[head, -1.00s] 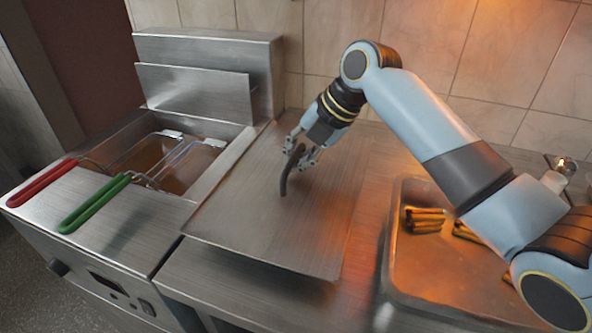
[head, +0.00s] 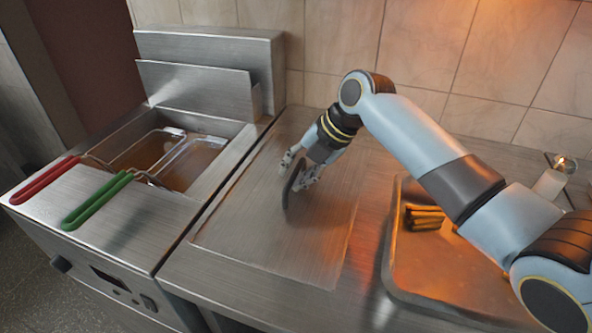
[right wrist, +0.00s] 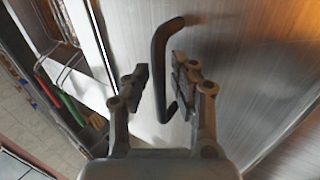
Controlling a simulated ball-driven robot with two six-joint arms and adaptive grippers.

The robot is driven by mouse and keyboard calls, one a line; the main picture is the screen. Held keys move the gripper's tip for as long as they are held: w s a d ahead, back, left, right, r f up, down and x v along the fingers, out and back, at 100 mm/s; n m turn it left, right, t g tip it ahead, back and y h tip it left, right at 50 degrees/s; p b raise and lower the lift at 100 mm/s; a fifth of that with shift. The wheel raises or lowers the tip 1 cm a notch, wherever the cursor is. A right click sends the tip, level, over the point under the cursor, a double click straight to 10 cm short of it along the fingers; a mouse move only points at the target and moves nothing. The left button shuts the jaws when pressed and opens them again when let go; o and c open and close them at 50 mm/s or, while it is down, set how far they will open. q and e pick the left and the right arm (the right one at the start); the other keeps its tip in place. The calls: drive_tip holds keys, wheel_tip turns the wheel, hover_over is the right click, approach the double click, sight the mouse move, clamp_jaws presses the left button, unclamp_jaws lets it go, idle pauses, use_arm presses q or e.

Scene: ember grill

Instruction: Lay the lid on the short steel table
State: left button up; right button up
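The lid (head: 262,238) is a flat brushed-steel sheet with a black bar handle. It lies flat on the short steel table (head: 215,282), between the fryer and the tray, and looks flush with the top. My right gripper (head: 299,178) is low over the lid at the handle (head: 290,190). In the right wrist view my right gripper (right wrist: 160,82) has its fingers apart, one on each side of the handle (right wrist: 158,70), with gaps showing. The lid (right wrist: 225,60) fills the right of that view. My left gripper is not in view.
The fryer (head: 110,215) at left stands open, with a red-handled basket (head: 45,180) and a green-handled basket (head: 97,200). A metal tray (head: 430,285) with several browned pieces (head: 425,217) is at right. A tiled wall (head: 430,45) closes the back.

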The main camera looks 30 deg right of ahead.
drive_tip(key=v, duration=1.2)
drive_tip(key=shift+r, duration=0.15)
idle(0.3)
